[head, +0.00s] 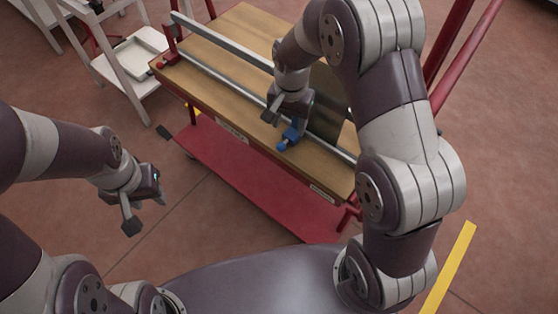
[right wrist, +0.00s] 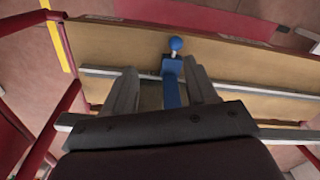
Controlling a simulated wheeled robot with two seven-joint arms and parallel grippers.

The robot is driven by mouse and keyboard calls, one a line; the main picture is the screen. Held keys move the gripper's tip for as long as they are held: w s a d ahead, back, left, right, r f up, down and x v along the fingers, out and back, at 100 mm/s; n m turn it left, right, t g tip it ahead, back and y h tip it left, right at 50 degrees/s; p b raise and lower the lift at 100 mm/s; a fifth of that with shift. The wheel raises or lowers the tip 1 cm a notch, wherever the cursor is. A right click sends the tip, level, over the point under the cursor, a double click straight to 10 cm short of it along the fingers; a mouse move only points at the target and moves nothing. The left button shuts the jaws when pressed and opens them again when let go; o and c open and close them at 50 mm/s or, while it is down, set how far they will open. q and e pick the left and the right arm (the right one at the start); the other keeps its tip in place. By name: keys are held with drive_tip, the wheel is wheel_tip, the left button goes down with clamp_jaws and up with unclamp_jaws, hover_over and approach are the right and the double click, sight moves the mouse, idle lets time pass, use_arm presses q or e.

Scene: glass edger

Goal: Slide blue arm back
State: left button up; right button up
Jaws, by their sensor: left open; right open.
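The blue arm (head: 291,133) is a short blue lever with a round knob, at the front rail of the wooden-topped table. In the right wrist view the blue arm (right wrist: 171,85) shows between my right gripper's two fingers, nearer the right-hand finger, with its knob beyond the fingertips. My right gripper (head: 285,115) is open, just above and behind the blue arm; it also shows in the right wrist view (right wrist: 160,70). I cannot tell whether a finger touches it. My left gripper (head: 145,210) is open and empty, off to the left over the floor.
The wooden tabletop (head: 215,88) carries long metal rails (head: 225,75) on a red cart frame with a lower red shelf (head: 235,175). A dark panel (head: 328,118) stands behind the right gripper. A white rack with a tray (head: 130,60) stands at upper left.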

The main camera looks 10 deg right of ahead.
sight(281, 144)
drive_tip(key=w+f+m, duration=0.1)
drive_tip(key=f, duration=0.3)
drive_tip(key=w+f+m+b, duration=0.1)
drive_tip(key=f, duration=0.4)
drive_tip(key=w+a+f+m+b, duration=0.1)
drive_tip(key=f, duration=0.4)
drive_tip(key=shift+w+m, duration=0.3)
drive_tip(key=shift+m, duration=0.1)
use_arm(q)
wheel_tip(281, 144, down, 3)
drive_tip(key=shift+r, duration=0.1)
use_arm(e)
clamp_jaws()
